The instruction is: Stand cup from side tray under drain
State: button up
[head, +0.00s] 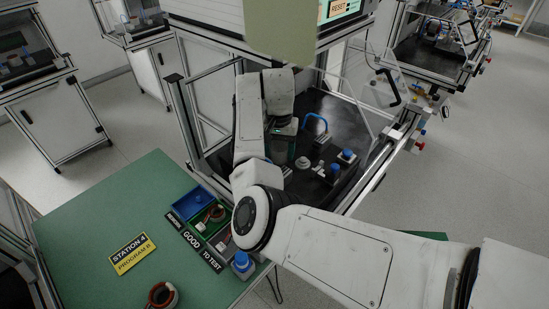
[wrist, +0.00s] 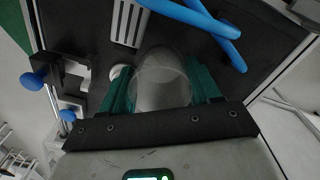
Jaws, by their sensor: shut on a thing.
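My gripper (wrist: 161,88) has green fingers closed on the two sides of a clear, see-through cup (wrist: 160,70). The cup lies between the fingers in the wrist view, above or at the dark floor of the test cell; I cannot tell whether it touches. In the head view my gripper (head: 284,145) is inside the cell, left of a curved blue tube (head: 317,117), and the cup cannot be made out there. In the wrist view the blue tube (wrist: 200,18) passes just beyond the cup, to the upper right. I cannot tell which part is the drain.
A slotted light plate (wrist: 128,22) lies beyond the cup. Fittings with blue knobs (head: 347,155) stand right of my gripper. A clear door panel (head: 365,85) and metal frame bound the cell. Blue and green bins (head: 187,202) sit on the green table (head: 95,225).

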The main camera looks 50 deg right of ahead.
aim_at(278, 158)
jog(key=shift+w+f+b, duration=0.2)
jog(key=shift+f+b, duration=0.15)
jog(key=shift+b, duration=0.05)
jog(key=shift+w+f+b, duration=0.2)
jog(key=shift+f+b, duration=0.35)
jog(key=shift+f, duration=0.05)
jog(key=shift+w+f+b, duration=0.2)
jog(key=shift+f+b, duration=0.35)
jog(key=shift+f, duration=0.05)
jog(key=shift+s+f+b, duration=0.2)
jog(key=shift+f+b, duration=0.05)
jog(key=shift+b, duration=0.2)
jog(key=shift+d+f, duration=0.1)
jog(key=shift+f, duration=0.05)
jog(key=shift+f, duration=0.15)
jog(key=o, duration=1.1)
jog(key=shift+o, duration=0.2)
